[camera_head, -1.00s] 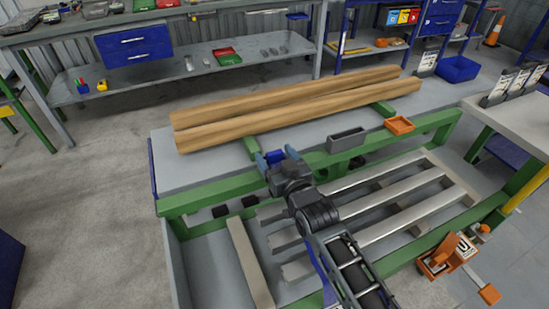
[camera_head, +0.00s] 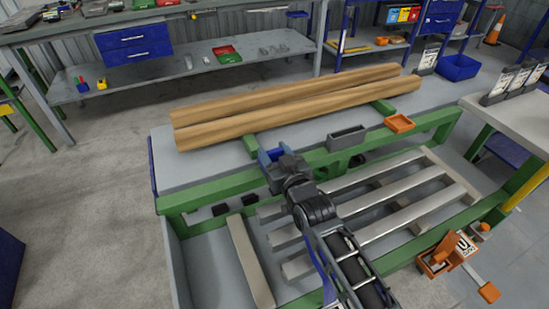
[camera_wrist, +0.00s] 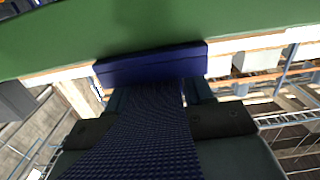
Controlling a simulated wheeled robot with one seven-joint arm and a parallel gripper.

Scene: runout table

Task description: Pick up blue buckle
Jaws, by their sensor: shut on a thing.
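The blue buckle (camera_head: 274,155) is a small dark blue block at the near edge of the runout table (camera_head: 190,168), left of the grey tray. My gripper (camera_head: 275,158) is at the buckle, with one finger on each side. In the wrist view the buckle (camera_wrist: 152,65) lies across the fingertips, and a blue woven strap (camera_wrist: 140,130) runs from it toward the camera between the fingers. My gripper (camera_wrist: 158,95) is shut on the buckle. The exact contact faces are hidden.
Two long timber beams (camera_head: 290,105) lie on green bearers behind the buckle. A grey tray (camera_head: 347,138) and an orange tray (camera_head: 399,124) sit to the right on the table. A slatted lower rack (camera_head: 380,205) lies in front, below the green frame.

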